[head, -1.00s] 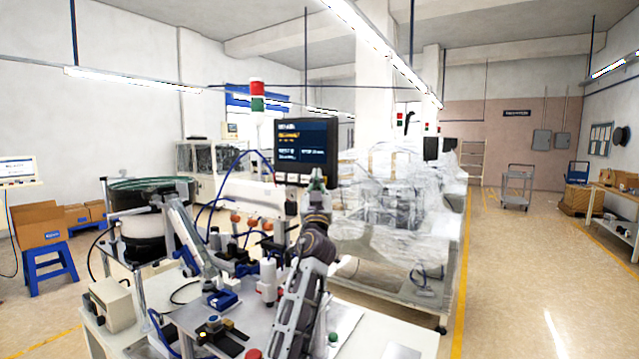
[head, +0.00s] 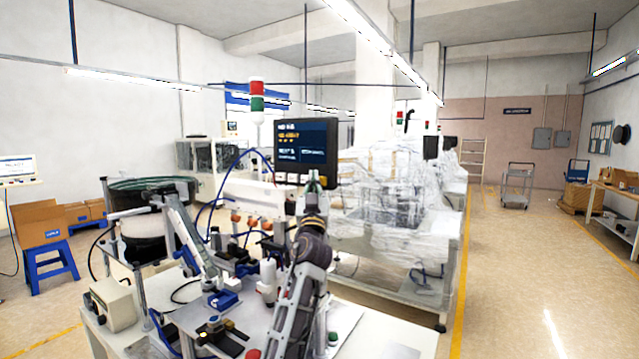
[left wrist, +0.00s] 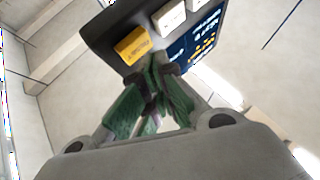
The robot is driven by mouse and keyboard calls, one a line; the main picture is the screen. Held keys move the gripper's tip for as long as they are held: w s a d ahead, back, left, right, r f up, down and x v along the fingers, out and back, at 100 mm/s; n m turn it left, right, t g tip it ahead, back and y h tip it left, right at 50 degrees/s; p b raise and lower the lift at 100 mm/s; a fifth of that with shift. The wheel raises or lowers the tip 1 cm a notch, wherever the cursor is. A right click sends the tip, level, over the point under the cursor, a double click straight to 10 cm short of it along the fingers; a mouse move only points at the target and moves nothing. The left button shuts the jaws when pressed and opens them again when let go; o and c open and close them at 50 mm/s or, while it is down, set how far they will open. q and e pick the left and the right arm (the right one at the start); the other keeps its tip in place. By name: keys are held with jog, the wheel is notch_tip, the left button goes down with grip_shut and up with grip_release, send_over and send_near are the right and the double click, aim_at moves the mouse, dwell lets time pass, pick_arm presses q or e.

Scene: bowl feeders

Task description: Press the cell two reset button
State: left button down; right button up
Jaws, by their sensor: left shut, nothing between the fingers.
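A dark control panel (head: 305,138) with a lit screen stands on the far side of the work table, with pale buttons (head: 292,178) along its lower edge. In the left wrist view the panel (left wrist: 112,32) shows upside down with a yellow button (left wrist: 132,45) and white buttons (left wrist: 168,17). The yellow button's label is too small to read. My left gripper (head: 313,178) is raised at the panel's lower right corner. Its green fingertips (left wrist: 154,62) are shut, empty, and right beside the yellow button; I cannot tell if they touch. My right gripper is not in view.
A bowl feeder (head: 150,190) stands at the left of the work table. A white bottle-like part (head: 267,275) and small fixtures (head: 222,300) are near my left arm. Plastic-wrapped machinery (head: 385,205) stands behind on the right. Open floor lies to the right.

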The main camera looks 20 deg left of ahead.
pick_arm(q)
jog(key=shift+s, duration=0.2)
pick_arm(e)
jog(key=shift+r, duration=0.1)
pick_arm(q)
jog(key=s, duration=0.1)
jog(key=s+p, duration=0.1)
jog(key=s, duration=0.1)
jog(key=s+p, duration=0.1)
jog(key=shift+s+a, duration=0.25)
jog(key=shift+a, duration=0.1)
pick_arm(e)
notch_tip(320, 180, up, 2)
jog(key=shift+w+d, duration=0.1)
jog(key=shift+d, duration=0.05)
pick_arm(q)
jog(key=shift+r, duration=0.1)
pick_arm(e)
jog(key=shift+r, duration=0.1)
pick_arm(q)
jog(key=s+r+p, duration=0.3)
jog(key=r+p, duration=0.2)
jog(key=shift+a+r+p, duration=0.2)
jog(key=shift+r+p, duration=0.15)
jog(key=shift+r, duration=0.05)
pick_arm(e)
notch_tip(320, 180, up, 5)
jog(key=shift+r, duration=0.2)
